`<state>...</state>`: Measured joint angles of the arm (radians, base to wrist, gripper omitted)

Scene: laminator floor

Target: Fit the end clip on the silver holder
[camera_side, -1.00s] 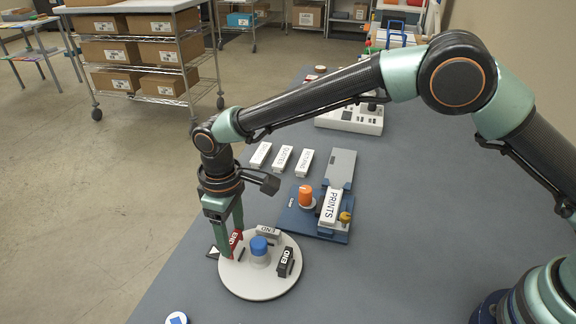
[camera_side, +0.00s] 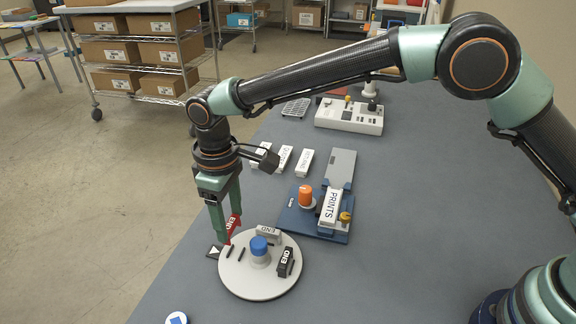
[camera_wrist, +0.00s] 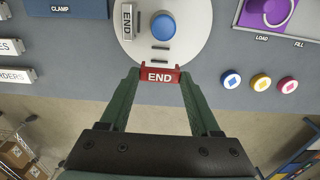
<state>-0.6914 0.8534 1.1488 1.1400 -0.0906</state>
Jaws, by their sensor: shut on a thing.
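My gripper (camera_side: 229,229) is shut on a red end clip (camera_side: 233,223) marked END, just above the left rim of the round pale turntable (camera_side: 262,288). In the wrist view the red clip (camera_wrist: 160,76) spans the gap between both fingertips. A black END clip (camera_side: 285,262) and a grey END clip (camera_side: 268,234) stand on the turntable around its blue knob (camera_side: 259,246). A grey rail-like plate (camera_side: 341,166), perhaps the silver holder, lies on the blue clamp fixture (camera_side: 297,222), partly covered by the white PRINTS block (camera_side: 329,205).
An orange knob (camera_side: 305,196) and a yellow knob (camera_side: 345,217) stand on the clamp fixture. Several white label blocks (camera_side: 304,162) lie behind it. A white control box (camera_side: 349,116) is farther back. The table between turntable and fixture is clear.

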